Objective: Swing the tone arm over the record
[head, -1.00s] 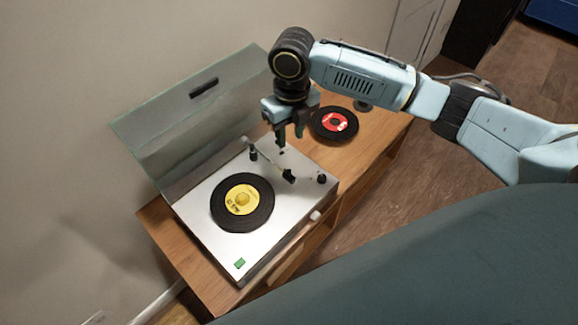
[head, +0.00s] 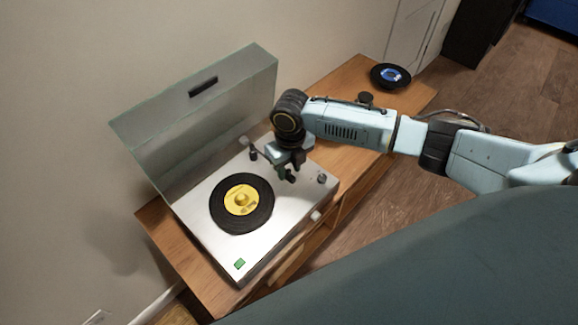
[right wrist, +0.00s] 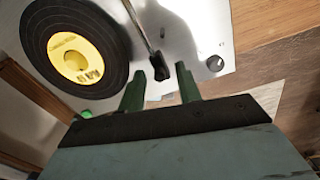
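The turntable (head: 215,245) stands with its clear lid raised, and a black record (head: 227,219) with a yellow label lies on it. The record also shows in the right wrist view (right wrist: 110,62). The tone arm (right wrist: 143,25) lies off the record, beside its edge. In the head view its front end is hidden by my right gripper (head: 286,177), which is low over the deck. In the right wrist view the gripper (right wrist: 160,78) is open, and the tone arm's dark head is between its fingertips, with gaps on both sides. My left gripper is not in view.
The raised lid (head: 190,110) stands along the back by the wall. A knob (head: 322,179) is near the deck's right corner. Another record (head: 390,76) with a blue label lies at the far right end of the wooden cabinet (head: 340,77).

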